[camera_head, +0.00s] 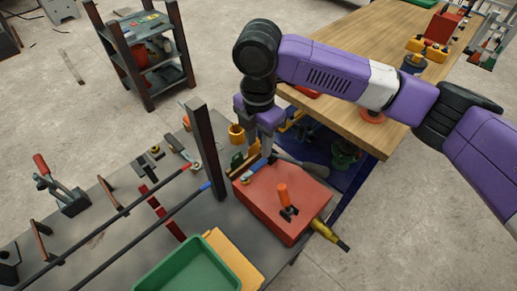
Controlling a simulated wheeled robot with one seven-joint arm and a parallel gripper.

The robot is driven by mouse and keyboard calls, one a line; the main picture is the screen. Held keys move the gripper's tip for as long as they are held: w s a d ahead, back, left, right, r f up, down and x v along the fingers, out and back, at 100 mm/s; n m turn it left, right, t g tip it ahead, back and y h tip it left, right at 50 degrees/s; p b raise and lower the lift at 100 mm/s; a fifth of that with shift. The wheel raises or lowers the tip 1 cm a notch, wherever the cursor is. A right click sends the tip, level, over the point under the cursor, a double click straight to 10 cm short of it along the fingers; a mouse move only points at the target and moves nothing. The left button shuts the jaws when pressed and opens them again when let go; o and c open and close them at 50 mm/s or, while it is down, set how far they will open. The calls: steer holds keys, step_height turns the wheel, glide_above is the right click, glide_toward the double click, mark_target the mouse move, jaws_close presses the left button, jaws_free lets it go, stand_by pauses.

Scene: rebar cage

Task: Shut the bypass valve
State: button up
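My gripper (260,152) points down over the back left edge of a red box (287,222), on the right side of the grey bench. Its fingers are near a small blue-handled part (254,171); I cannot tell whether they touch it or how far they are open. A yellow fitting with a dark end (329,234) sticks out at the box's right side. Which of these parts is the bypass valve is not clear.
A dark upright post (207,150) stands left of the gripper, with long dark bars (125,208) running left. A green tray (187,270) lies in front. A wooden table (360,105) stands behind, under my arm. A shelf rack (145,55) is at the back left.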

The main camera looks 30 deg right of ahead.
mark_target(258, 165)
step_height(258, 165, down, 8)
steer(key=shift+r+p, duration=0.25)
steer(key=shift+p, duration=0.15)
steer(key=shift+c, duration=0.5)
jaws_close()
steer(key=shift+r, duration=0.1)
stand_by(0.7)
